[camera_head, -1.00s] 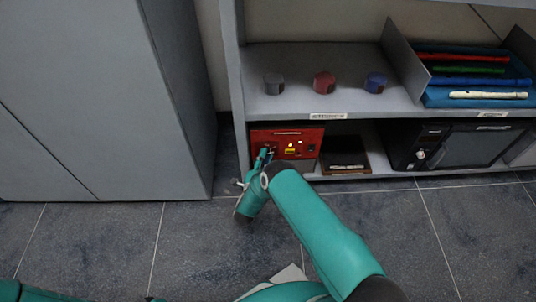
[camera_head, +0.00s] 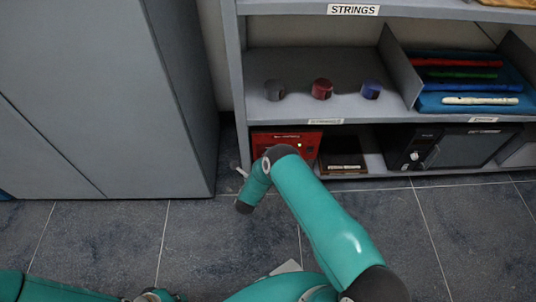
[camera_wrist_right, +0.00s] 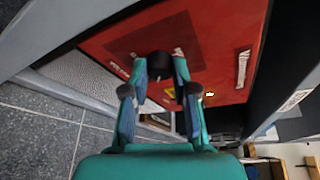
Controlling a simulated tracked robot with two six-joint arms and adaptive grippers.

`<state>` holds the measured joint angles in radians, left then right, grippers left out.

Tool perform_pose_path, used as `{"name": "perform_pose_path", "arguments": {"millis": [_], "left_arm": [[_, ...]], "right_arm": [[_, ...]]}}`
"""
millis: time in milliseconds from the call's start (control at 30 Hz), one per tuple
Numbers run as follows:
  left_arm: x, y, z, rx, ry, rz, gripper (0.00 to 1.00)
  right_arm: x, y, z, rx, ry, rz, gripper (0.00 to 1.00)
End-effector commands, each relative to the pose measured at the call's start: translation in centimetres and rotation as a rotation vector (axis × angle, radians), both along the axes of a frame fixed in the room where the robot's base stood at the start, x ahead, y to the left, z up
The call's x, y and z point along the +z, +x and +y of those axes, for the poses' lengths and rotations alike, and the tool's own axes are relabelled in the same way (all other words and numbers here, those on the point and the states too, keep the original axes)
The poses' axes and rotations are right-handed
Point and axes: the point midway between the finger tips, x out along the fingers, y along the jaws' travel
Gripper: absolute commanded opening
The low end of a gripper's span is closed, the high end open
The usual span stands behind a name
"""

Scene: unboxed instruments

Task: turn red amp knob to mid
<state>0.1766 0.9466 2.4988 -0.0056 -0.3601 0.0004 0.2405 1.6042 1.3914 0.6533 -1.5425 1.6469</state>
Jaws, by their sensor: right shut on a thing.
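The red amp (camera_head: 301,141) stands on the bottom shelf at the left, partly hidden behind my right arm in the head view. Its red front panel (camera_wrist_right: 222,38) fills much of the right wrist view, seen turned. My right gripper (camera_wrist_right: 160,74) is shut on a dark round knob (camera_wrist_right: 159,61) on that panel, with one finger on each side. No pointer mark on the knob can be made out.
A brown box (camera_head: 345,155) and a black amp (camera_head: 408,150) stand right of the red amp. Grey, red and blue round items sit on the shelf (camera_head: 300,108) above. A grey cabinet (camera_head: 100,90) stands close on the left. The floor in front is clear.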

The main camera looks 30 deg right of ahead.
Motion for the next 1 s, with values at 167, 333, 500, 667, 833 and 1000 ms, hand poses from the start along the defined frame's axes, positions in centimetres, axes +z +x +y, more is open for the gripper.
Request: {"name": "perform_pose_path", "arguments": {"millis": [167,333,500,667,833,1000], "left_arm": [[0.91,0.0,0.0,0.0,0.0,0.0,0.0],[1.27,0.0,0.0,0.0,0.0,0.0,0.0],[1.4,0.0,0.01,0.0,0.0,0.0,0.0],[1.4,0.0,0.0,0.0,0.0,0.0,0.0],[1.39,0.0,0.0,0.0,0.0,0.0,0.0],[1.39,0.0,0.0,0.0,0.0,0.0,0.0]], "right_arm": [[-0.04,-0.48,-0.58,-0.016,0.099,-0.052,0.0],[-0.11,-0.49,-0.61,-0.016,0.16,-0.09,0.0],[-0.19,-0.49,-0.58,-0.016,0.189,-0.107,0.0],[-0.25,-0.49,-0.55,-0.014,0.196,-0.111,0.0],[-0.29,-0.49,-0.53,-0.014,0.197,-0.11,0.0],[-0.3,-0.48,-0.49,-0.014,0.196,-0.109,0.39]]}}
